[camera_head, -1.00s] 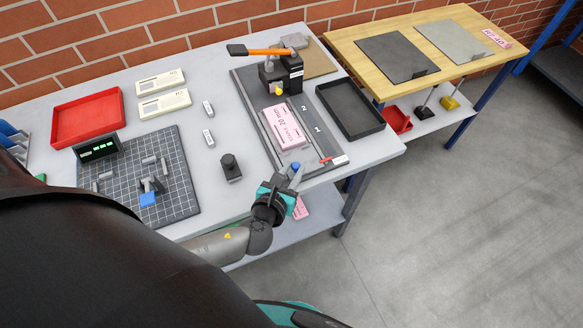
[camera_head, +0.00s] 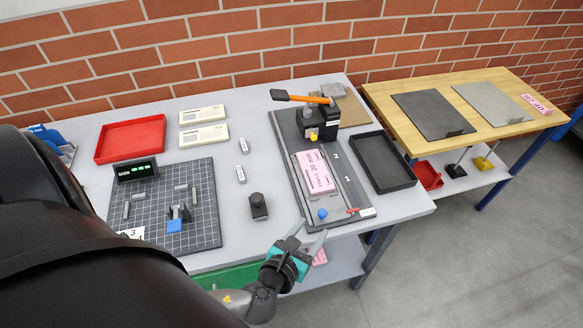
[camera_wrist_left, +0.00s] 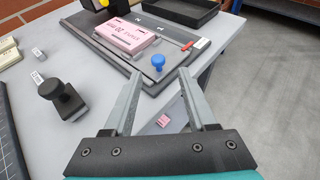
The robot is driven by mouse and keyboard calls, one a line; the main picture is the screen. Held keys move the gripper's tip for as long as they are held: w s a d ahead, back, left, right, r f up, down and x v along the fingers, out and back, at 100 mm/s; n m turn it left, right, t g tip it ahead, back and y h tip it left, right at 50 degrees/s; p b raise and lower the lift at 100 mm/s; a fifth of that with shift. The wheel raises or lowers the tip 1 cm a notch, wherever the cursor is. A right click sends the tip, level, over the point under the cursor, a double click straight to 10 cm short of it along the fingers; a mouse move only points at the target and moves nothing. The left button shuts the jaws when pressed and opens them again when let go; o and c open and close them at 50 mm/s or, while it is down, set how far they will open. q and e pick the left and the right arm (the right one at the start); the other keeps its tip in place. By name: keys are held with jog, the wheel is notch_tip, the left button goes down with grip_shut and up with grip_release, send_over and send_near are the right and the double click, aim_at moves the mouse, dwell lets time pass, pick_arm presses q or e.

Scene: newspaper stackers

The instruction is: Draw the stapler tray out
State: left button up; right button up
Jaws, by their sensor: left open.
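The stapler (camera_head: 318,122) is black with an orange handle and stands at the back of a dark grey base (camera_head: 284,150). The stapler tray (camera_head: 304,198) lies in this base and carries a pink block of paper (camera_head: 315,172). A blue knob (camera_head: 322,214) stands at the tray's front end; it also shows in the left wrist view (camera_wrist_left: 158,62). My left gripper (camera_head: 312,228) is open and empty at the table's front edge. In the left wrist view its fingertips (camera_wrist_left: 160,73) lie on the near side of the knob, apart from it. My right gripper is not in view.
A black stamp-like object (camera_head: 258,206) stands left of the base. A red pointer (camera_head: 356,210) lies at the base's front right corner. An empty black tray (camera_head: 382,162) is to the right. A gridded mat (camera_head: 205,229) with small parts lies at the left.

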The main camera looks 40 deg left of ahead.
pick_arm(q)
jog(key=v, duration=1)
jog(key=s+a+f+n+g+b, duration=0.25)
jog(key=f+n, duration=0.25)
jog(key=f, duration=0.5)
jog(key=s+a+f+n+g+y+b, duration=0.1)
jog(key=s+a+f+n+g+b, duration=0.3)
jog(key=f, duration=0.7)
jog(key=s+f+n+g+b, duration=0.1)
jog(key=f+n, duration=0.5)
jog(key=f, duration=0.4)
jog(key=s+d+f+n+g+h+b, duration=0.1)
jog(key=s+d+f+n+g+b, duration=0.1)
jog(key=s+f+n, duration=0.4)
jog(key=s+d+f+n+g+h+b, duration=0.1)
jog(key=s+f+n+g+b, duration=0.2)
jog(key=s+f+n, duration=0.3)
notch_tip(320, 180, down, 5)
jog(key=n+b, duration=0.1)
jog(key=n, duration=0.4)
jog(key=shift+s+d+r+n+b, duration=0.2)
jog(key=shift+d+n+b, duration=0.15)
jog(key=shift+d+n, duration=0.05)
